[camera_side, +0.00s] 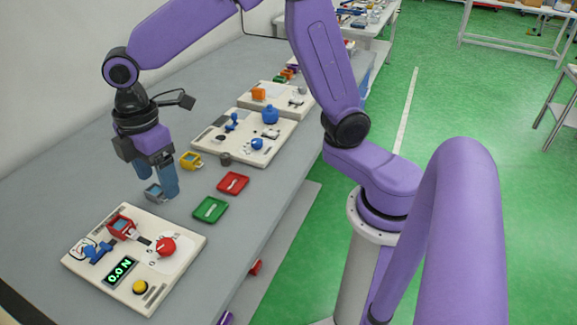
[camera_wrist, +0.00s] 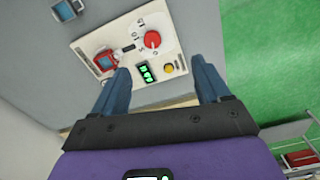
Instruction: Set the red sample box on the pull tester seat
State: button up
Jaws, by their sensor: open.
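The red sample box (camera_side: 121,225), with a pale blue-grey window, sits on the cream pull tester board (camera_side: 110,289), close to the blue clamp (camera_side: 97,251). In the wrist view the red box (camera_wrist: 105,60) also rests on the board, left of the red knob (camera_wrist: 152,39). It appears upright on its seat, though its underside is hidden. My gripper (camera_side: 162,188) has blue fingers and is above the table behind the board, apart from the red box. In the wrist view my gripper (camera_wrist: 160,66) has its fingers spread with nothing between them.
A red tray (camera_side: 233,183) and a green tray (camera_side: 210,209) lie to the right. The tester's display (camera_side: 120,271) reads 0.0 N. Another board (camera_side: 215,148) lies behind.

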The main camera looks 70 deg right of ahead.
jog(key=s+d+m, duration=0.1)
jog(key=s+d, duration=0.6)
jog(key=s, duration=0.4)
jog(key=s+d+f+m, duration=0.1)
jog(key=s+d+m, duration=0.1)
jog(key=s+d, duration=0.5)
jog(key=s, duration=0.5)
jog(key=shift+f, duration=0.25)
